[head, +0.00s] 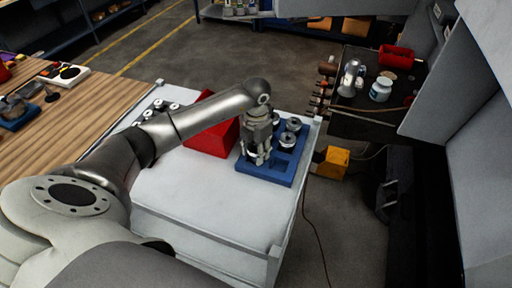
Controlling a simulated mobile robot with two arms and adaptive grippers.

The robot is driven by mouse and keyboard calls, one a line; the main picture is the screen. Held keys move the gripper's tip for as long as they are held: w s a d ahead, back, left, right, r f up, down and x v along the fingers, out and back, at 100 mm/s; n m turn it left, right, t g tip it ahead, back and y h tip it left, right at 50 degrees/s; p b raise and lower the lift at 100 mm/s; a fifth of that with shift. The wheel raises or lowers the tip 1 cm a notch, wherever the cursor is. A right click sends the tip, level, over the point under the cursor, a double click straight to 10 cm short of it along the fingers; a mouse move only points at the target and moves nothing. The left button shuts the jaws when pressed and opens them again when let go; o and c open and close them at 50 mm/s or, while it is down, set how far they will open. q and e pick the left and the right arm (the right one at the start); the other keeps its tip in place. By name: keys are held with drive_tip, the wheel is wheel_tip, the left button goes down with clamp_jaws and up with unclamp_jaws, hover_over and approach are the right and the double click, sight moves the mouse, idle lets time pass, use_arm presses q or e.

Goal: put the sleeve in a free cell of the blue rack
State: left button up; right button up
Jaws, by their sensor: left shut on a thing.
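The blue rack (268,177) sits at the far right corner of the white-topped surface. Several silvery round sleeves stand in its cells, among them one at the back right (293,124) and one nearer (286,143). The cells at its front right look empty. My left gripper (257,158) points down over the left part of the rack and is shut on the sleeve. The held sleeve is mostly hidden by the fingers, and I cannot tell whether it touches the rack. My right gripper is not in view.
A red bin (211,137) stands close on the rack's left. A dark tray with small grey parts (160,108) lies further left on the white top (190,190). The surface's right edge is close beside the rack. A dark machine shelf (365,118) stands beyond.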

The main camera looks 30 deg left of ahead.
use_arm(q)
drive_tip(key=shift+f, duration=0.4)
drive_tip(key=shift+f, duration=0.1)
drive_tip(key=o, duration=1.4)
drive_tip(key=shift+c, duration=0.2)
